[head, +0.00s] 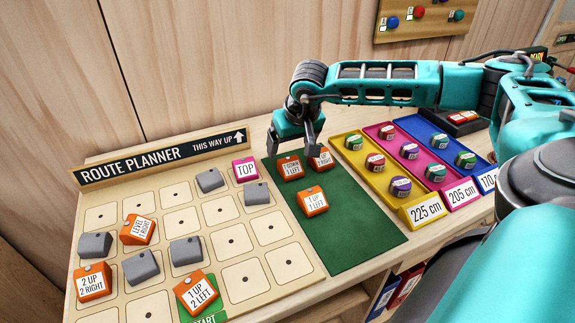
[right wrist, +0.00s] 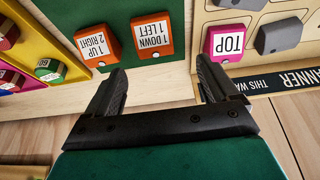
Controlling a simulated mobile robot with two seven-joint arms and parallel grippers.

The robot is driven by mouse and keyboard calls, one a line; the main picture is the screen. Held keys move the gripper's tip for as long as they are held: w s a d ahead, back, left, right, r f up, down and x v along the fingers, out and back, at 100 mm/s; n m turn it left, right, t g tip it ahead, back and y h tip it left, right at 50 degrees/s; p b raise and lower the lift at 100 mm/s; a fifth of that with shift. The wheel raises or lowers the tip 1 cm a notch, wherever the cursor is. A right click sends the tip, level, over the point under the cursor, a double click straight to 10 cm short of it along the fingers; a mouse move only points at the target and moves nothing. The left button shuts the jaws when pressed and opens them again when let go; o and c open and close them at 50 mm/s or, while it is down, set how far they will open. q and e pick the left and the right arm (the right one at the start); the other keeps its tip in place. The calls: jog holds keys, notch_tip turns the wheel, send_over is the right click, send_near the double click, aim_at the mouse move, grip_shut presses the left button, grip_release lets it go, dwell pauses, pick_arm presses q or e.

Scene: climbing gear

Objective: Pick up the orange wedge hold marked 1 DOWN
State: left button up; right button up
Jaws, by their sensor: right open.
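The orange wedge hold marked 1 DOWN 1 LEFT (head: 290,167) lies on the green mat (head: 349,240), near its back edge. It also shows in the right wrist view (right wrist: 151,38), upside down, beyond my open fingers. My right gripper (head: 302,137) is above the back of the mat, close to this hold, open and empty. In the right wrist view its two fingers (right wrist: 160,88) are spread apart, with bare wood between them. My left gripper is not in view.
An orange hold marked 1 UP 2 RIGHT (right wrist: 98,45) sits close beside it. Another, 1 UP 1 LEFT (head: 313,201), lies nearer the front. The route planner board (head: 233,251) stands left; yellow (head: 360,175), magenta and blue trays stand right. The front of the mat is clear.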

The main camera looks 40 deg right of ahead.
aim_at(289, 160)
jog(key=x, duration=0.2)
jog(key=shift+w+f, duration=0.15)
jog(key=shift+f, duration=0.25)
jog(key=x, duration=0.5)
jog(key=shift+s+d+f, duration=0.1)
jog(key=shift+s+d, duration=0.1)
jog(key=shift+d, duration=0.2)
jog(key=c, duration=1.1)
